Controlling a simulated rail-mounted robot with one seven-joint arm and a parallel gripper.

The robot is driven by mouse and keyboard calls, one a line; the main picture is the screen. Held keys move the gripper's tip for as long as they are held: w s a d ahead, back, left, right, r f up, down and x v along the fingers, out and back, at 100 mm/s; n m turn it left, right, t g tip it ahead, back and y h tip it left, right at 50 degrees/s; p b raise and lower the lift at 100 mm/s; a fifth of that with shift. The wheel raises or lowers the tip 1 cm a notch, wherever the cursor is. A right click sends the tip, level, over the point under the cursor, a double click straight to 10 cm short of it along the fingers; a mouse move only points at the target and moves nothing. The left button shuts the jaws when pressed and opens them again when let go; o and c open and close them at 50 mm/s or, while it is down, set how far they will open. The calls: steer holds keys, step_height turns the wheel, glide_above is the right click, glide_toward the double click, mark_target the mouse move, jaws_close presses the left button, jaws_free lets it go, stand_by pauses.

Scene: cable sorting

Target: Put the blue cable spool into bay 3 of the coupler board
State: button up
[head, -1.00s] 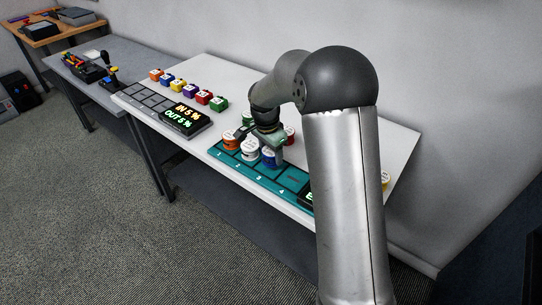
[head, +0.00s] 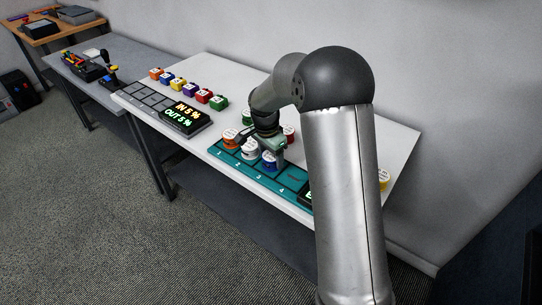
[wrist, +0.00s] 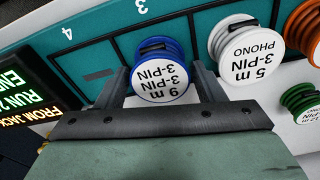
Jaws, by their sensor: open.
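The blue cable spool (head: 269,160), with a white top reading 9 m 3-PIN, sits in bay 3 of the teal coupler board (head: 291,178). In the wrist view the blue spool (wrist: 162,72) lies just below the numeral 3, ahead of my open gripper (wrist: 160,82). One finger is on each side of its near part, with a gap visible at least on the left. In the head view my gripper (head: 280,153) is just behind and right of the spool, partly hiding it.
A white spool (head: 249,148) is in bay 2 and an orange spool (head: 231,138) in bay 1. Bay 4 (wrist: 85,65) is empty. A green spool (wrist: 302,105) and a red spool (head: 289,133) stand behind the board. A lit display (wrist: 25,90) is beside bay 4.

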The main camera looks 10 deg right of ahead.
mark_target(268, 157)
step_height(268, 157, up, 10)
steer(key=a, duration=0.1)
steer(key=s+f+n+y, duration=0.1)
steer(key=s+n, duration=1.1)
steer(key=s, duration=2.1)
steer(key=shift+d+f+n+b, duration=0.15)
steer(key=shift+f+n+b, duration=0.15)
steer(key=shift+b, duration=0.15)
